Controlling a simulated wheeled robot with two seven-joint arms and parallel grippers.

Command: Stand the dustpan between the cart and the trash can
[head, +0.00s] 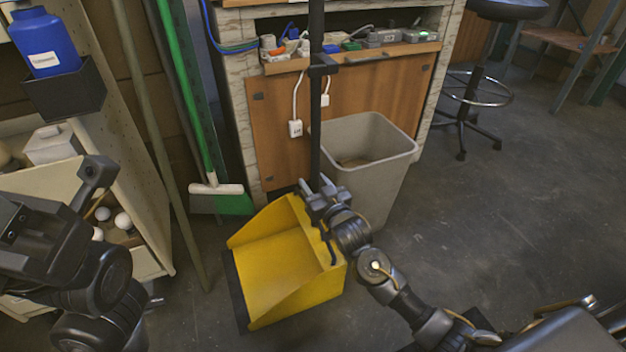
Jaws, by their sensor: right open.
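The yellow dustpan (275,262) rests on the floor with its black pole handle (316,120) upright. It is left of and nearer than the grey trash can (372,148), and right of the cream shelved unit (150,215), which looks like the cart. My right gripper (318,192) is open at the foot of the handle, just above the pan's back edge. Whether its fingers touch the pole is unclear. My left arm (85,275) is at the left, in front of the cream unit; its gripper does not show clearly.
A green-handled broom (222,197) and a pale pole (160,130) stand between the cream unit and the wooden workbench (280,135). White bulbs (122,220) lie on the unit's shelf. A stool (470,110) stands at back right. Floor right of the can is clear.

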